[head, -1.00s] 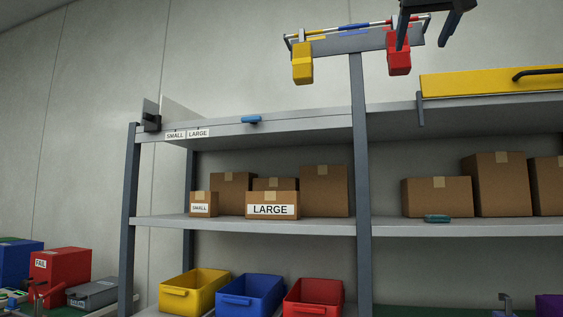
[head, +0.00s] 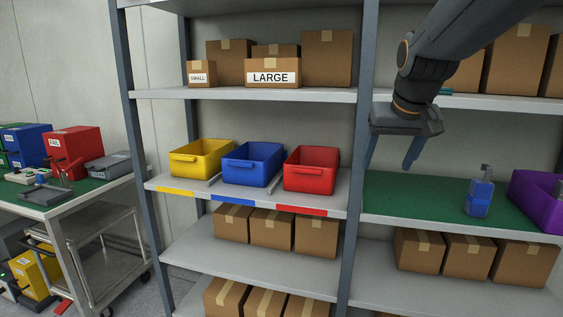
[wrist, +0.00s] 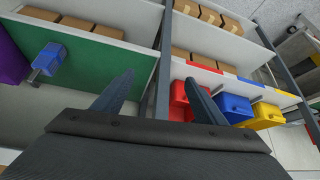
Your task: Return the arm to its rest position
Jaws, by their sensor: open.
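My gripper (head: 390,155) hangs from my dark arm in front of the shelf rack, near the upright between the two bays. Its two fingers are spread apart with nothing between them. In the wrist view my gripper (wrist: 158,95) also shows open and empty, its fingers in front of the rack, which appears upside down there. In the head view, the fingers point down in front of the green-matted shelf (head: 410,200). I cannot tell the exact gap between the fingers and the rack.
A yellow bin (head: 202,158), a blue bin (head: 252,164) and a red bin (head: 311,170) stand left of the upright (head: 357,150). A blue bottle (head: 479,198) and a purple bin (head: 540,195) stand right. Cardboard boxes fill other shelves. A cart (head: 95,195) stands at the left.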

